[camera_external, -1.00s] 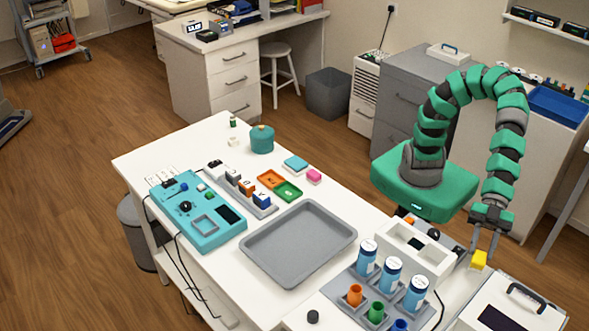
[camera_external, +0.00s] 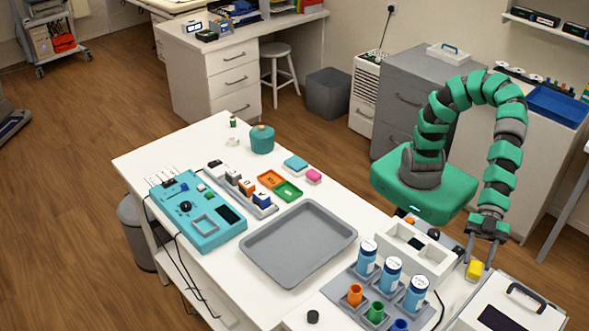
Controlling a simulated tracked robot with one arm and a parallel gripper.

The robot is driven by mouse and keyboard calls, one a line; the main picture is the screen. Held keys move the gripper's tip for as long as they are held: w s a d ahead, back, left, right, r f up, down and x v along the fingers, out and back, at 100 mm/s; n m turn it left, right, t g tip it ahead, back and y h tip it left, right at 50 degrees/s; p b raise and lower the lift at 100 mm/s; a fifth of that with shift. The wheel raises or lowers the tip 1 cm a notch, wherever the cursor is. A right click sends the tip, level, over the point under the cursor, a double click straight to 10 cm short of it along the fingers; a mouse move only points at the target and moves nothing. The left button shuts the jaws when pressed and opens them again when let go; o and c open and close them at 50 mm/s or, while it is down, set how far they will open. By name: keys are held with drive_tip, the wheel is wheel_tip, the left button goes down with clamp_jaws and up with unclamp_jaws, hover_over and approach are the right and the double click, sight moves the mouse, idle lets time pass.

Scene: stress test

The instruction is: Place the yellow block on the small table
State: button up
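The yellow block (camera_external: 474,270) is at the fingertips of my gripper (camera_external: 478,261), at the right of the picture. My gripper points down with a finger on each side of the block and is shut on it. The block is low over a white surface (camera_external: 455,290) beside the white holder box. I cannot tell whether it touches that surface. I cannot tell for sure which surface is the small table.
A white box with compartments (camera_external: 440,263) and a rack of blue-and-white bottles (camera_external: 391,275) stand left of my gripper. A white case with a black handle (camera_external: 512,312) is close in front. A grey tray (camera_external: 262,272) lies on the long white table (camera_external: 150,158).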

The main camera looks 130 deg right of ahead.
drive_tip(key=shift+r, duration=0.1)
drive_tip(key=shift+s+r, duration=0.2)
drive_tip(key=shift+s, duration=0.05)
drive_tip(key=p+v, duration=0.1)
drive_tip(key=v, duration=1)
drive_tip(key=shift+s+d, duration=0.2)
drive_tip(key=shift+d, duration=0.05)
drive_tip(key=shift+w, duration=0.1)
